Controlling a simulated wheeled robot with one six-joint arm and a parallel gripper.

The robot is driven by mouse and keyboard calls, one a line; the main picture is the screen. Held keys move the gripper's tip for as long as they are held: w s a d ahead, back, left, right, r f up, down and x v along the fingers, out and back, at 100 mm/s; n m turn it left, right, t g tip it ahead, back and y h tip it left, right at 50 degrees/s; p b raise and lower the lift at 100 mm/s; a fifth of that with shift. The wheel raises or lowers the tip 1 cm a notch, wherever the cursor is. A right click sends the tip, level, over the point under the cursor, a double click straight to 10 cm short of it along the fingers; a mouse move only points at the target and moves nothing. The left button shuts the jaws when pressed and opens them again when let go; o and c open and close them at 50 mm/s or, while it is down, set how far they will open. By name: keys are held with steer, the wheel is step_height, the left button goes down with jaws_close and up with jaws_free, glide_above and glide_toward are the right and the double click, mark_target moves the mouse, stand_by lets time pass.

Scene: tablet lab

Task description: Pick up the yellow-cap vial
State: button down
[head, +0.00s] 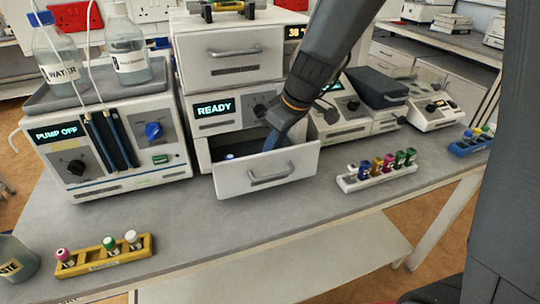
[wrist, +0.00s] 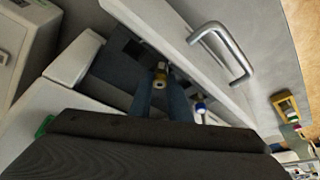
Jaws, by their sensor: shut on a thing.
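My gripper (wrist: 163,92) reaches down into the open drawer (head: 300,165) under the READY panel. In the wrist view its two blue-grey fingers are closed around the yellow-cap vial (wrist: 160,73), whose yellowish top shows between them. In the head view my gripper (head: 272,138) is partly behind the drawer front, and the held vial is hidden. A second vial with a blue and white cap (wrist: 201,108) stands apart in the same drawer. I cannot tell whether the held vial still touches the drawer floor.
The drawer walls and front handle (head: 270,178) are close around my gripper. A white rack (head: 375,180) with several capped vials is to the right. A yellow rack (head: 103,258) is front left, and a blue rack (head: 468,146) far right. The bench front is clear between racks.

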steer(key=shift+r, duration=0.1)
steer(key=shift+r, duration=0.55)
steer(key=shift+r+b, duration=0.45)
steer(key=shift+r, duration=0.5)
steer(key=shift+w+d+r+b, duration=0.1)
steer(key=shift+d+b, duration=0.2)
steer(key=shift+d, duration=0.35)
steer(key=w+d+b, duration=0.1)
steer(key=d+b, duration=0.3)
steer(key=d, duration=1.2)
steer(key=shift+d+b, duration=0.35)
steer(key=shift+b, duration=0.05)
